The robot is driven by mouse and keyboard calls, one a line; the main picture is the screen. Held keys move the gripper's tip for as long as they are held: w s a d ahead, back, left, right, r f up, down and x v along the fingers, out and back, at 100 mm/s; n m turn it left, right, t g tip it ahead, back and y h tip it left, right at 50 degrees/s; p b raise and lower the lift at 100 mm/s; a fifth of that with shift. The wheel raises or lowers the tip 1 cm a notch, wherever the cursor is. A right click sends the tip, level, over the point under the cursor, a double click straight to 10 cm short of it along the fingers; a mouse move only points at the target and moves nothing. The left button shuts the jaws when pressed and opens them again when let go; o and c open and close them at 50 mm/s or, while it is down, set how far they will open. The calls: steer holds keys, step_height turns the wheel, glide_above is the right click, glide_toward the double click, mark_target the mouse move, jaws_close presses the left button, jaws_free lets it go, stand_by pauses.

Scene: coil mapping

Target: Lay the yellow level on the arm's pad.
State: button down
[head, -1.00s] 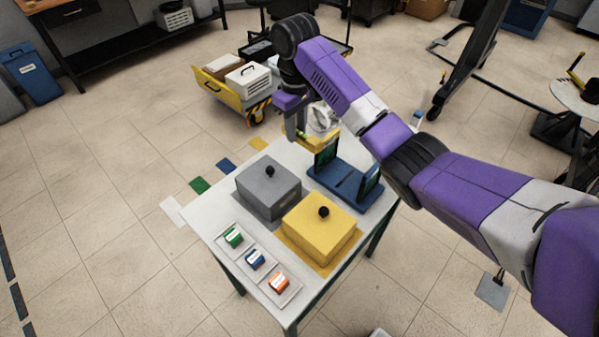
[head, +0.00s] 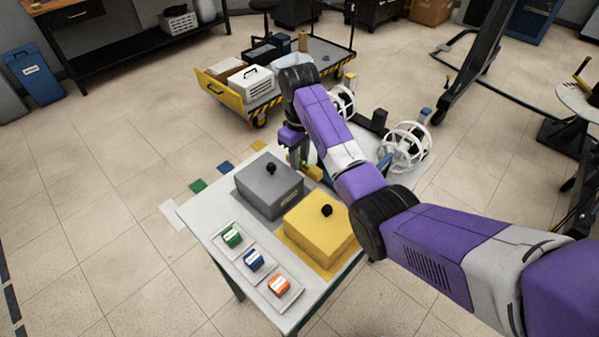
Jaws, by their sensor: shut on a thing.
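The yellow level (head: 314,173) shows as a small yellow piece at my gripper (head: 302,165), just right of the grey box, near the table's back edge. My gripper is shut on it, and my forearm hides much of it. I cannot tell whether it touches the table. The arm's pad cannot be made out for certain. The blue holder behind the yellow box is almost wholly hidden by my arm.
On the white table (head: 213,213) stand a grey lidded box (head: 268,188), a yellow lidded box (head: 318,230) and several small coloured blocks in trays. White ring-shaped cages (head: 405,147) stand behind my arm. A yellow cart (head: 235,97) is at the back.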

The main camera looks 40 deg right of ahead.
steer(key=shift+f, duration=2.55)
steer(key=shift+f, duration=0.15)
steer(key=c, duration=1.5)
jaws_free()
steer(key=shift+o, duration=0.2)
